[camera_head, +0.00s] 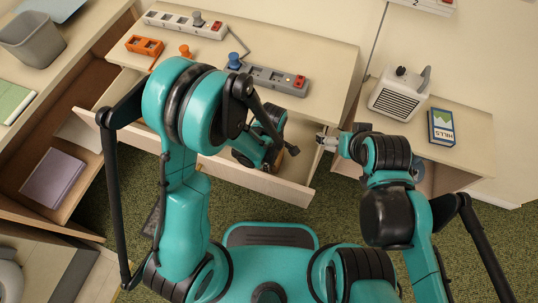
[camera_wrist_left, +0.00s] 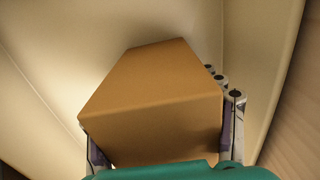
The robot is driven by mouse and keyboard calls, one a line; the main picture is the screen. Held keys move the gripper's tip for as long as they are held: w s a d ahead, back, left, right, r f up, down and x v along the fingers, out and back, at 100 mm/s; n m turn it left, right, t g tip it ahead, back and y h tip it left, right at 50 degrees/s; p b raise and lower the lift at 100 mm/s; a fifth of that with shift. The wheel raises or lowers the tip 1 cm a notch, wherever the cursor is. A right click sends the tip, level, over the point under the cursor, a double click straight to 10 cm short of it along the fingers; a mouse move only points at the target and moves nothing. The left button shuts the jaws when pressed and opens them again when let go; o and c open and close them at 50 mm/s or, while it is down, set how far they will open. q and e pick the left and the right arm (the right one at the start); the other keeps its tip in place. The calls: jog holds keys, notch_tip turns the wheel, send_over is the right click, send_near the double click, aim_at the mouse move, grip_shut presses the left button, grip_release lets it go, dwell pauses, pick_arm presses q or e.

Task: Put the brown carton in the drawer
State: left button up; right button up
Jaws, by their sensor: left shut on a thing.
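The brown carton (camera_wrist_left: 155,100) fills the middle of the left wrist view, between the two fingers of my left gripper (camera_wrist_left: 162,135). That gripper is shut on it. Pale drawer walls (camera_wrist_left: 50,75) surround it there; whether the carton touches the bottom cannot be told. In the head view the drawer (camera_head: 285,187) is pulled out below the desk top, and my left gripper (camera_head: 270,160) reaches down into its right part, hiding most of the carton. My right gripper (camera_head: 326,141) is beside the drawer's right end; its finger opening is unclear.
The desk top (camera_head: 320,58) above the drawer holds power strips (camera_head: 265,78) and an orange block (camera_head: 145,45). A grey bin (camera_head: 32,40) and a purple book (camera_head: 52,177) are at left.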

pick_arm(q)
jog(key=shift+d, duration=0.15)
jog(key=o, duration=1.4)
jog(key=shift+o, duration=0.2)
notch_tip(320, 180, up, 12)
jog(key=p, duration=0.5)
jog(key=shift+r, duration=0.1)
jog(key=s+a+r+m+t, duration=0.2)
jog(key=a+r+m+t, duration=0.1)
jog(key=a+r+m, duration=0.4)
jog(key=s+a+r+m+t, duration=0.3)
jog(key=a+r+m+t, duration=0.1)
jog(key=a+r+m, duration=0.3)
jog(key=shift+a+r, duration=1.3)
jog(key=shift+a, duration=0.35)
